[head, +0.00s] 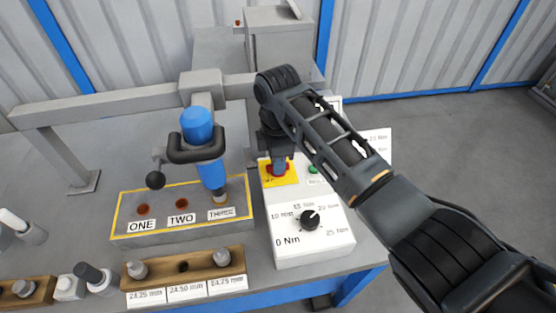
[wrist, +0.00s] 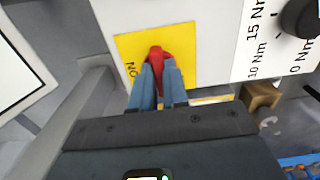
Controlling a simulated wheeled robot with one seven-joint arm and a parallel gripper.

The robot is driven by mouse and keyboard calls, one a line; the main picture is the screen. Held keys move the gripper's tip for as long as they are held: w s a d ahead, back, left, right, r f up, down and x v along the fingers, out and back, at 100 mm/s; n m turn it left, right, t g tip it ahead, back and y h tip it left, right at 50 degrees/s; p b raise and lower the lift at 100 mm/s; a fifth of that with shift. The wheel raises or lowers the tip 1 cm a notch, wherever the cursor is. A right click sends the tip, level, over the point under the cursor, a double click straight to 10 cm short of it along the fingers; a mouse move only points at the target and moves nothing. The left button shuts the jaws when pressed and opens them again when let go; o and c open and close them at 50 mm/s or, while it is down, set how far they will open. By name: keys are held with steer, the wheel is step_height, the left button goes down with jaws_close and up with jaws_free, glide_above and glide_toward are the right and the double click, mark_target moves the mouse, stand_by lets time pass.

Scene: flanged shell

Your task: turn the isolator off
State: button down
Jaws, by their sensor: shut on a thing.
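The isolator is a red handle (wrist: 157,54) on a yellow plate (wrist: 190,44), set on the white control box (head: 320,240). In the head view the yellow plate (head: 268,180) is partly covered by my gripper (head: 280,167). In the wrist view my gripper (wrist: 159,82) has its two blue-grey fingers on either side of the red handle, shut on it. The handle lies roughly up and down in that view, and its lower part is hidden between the fingers.
A black torque dial (head: 310,219) and a green button (head: 314,169) are on the same box. To the left, a blue tool (head: 198,128) stands over the yellow-edged panel (head: 130,222). A wooden socket rack (head: 207,262) lies in front. A grey beam (head: 110,106) runs behind.

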steer(key=shift+a, duration=0.1)
steer(key=c, duration=1.1)
jaws_free()
steer(key=shift+c, duration=0.2)
steer(key=shift+r+b, duration=0.35)
steer(key=shift+r, duration=3.55)
